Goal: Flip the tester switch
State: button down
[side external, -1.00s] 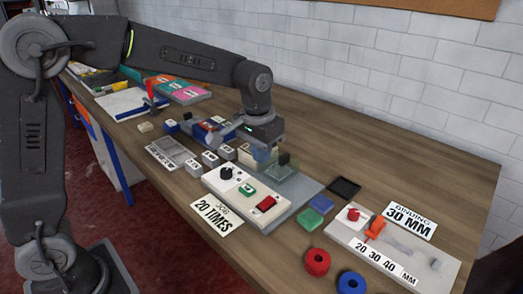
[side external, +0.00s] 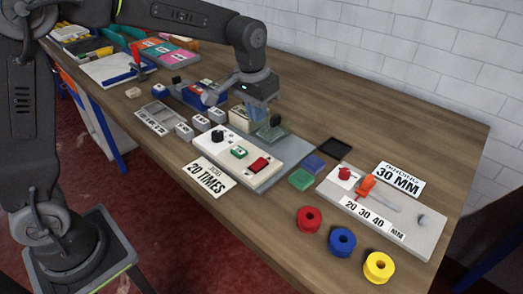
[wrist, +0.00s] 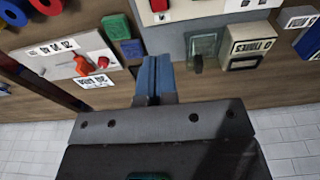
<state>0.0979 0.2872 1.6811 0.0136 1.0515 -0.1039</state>
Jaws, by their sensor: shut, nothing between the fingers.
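The tester is a pale panel (side external: 226,147) on a grey base plate (side external: 292,150). It carries a black knob (side external: 217,136), a green button (side external: 239,152) and a red rocker switch (side external: 258,164). The red switch also shows at the top edge of the wrist view (wrist: 158,5). My gripper (side external: 261,118) is above the back of the base plate, behind the red switch and apart from it. In the wrist view its blue fingers (wrist: 152,72) are together and empty. A clear block with a dark upright piece (wrist: 198,63) stands beside them. Which way the rocker is tipped is unclear.
A cream box (wrist: 250,45) stands behind the panel. Blue and green blocks (side external: 302,179) and a black tray (side external: 334,148) lie to the right. A slider board (side external: 415,244) and red, blue and yellow rolls (side external: 379,266) are farther right. The table's back right is clear.

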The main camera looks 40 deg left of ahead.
aim_at(259, 163)
jog(key=f, duration=0.4)
jog(key=w+f, duration=0.1)
jog(key=f, duration=0.8)
jog(key=shift+w+f, duration=0.15)
jog(key=shift+w, duration=0.15)
jog(key=shift+f, duration=0.1)
jog(key=shift+f, duration=0.35)
jog(key=shift+s, duration=0.1)
jog(key=shift+s+r, duration=0.35)
jog(key=shift+s, duration=0.3)
jog(key=shift+r, duration=0.1)
